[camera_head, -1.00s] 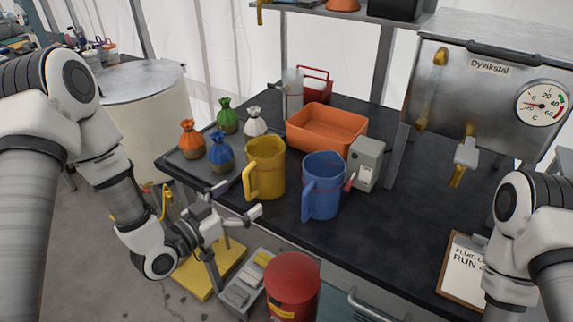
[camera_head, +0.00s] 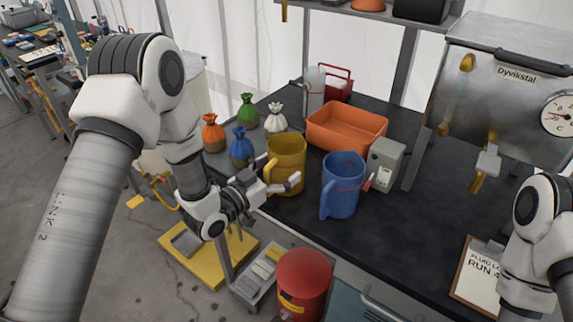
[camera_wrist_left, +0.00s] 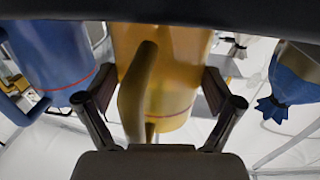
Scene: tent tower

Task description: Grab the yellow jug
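The yellow jug (camera_head: 288,152) stands upright near the left front edge of the dark bench, its handle toward my left arm. My left gripper (camera_head: 269,180) is at the jug's front, with its fingers spread. In the left wrist view the yellow jug (camera_wrist_left: 180,62) fills the middle. Its handle lies between the two open fingers, which are on either side of the jug's body; I cannot tell whether they touch it. My right arm shows at the lower right, but its gripper is not visible.
A blue jug (camera_head: 343,182) stands close to the right of the yellow one. An orange bin (camera_head: 345,128) and a grey box (camera_head: 386,163) are behind. A red canister (camera_head: 303,275) stands below the bench edge.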

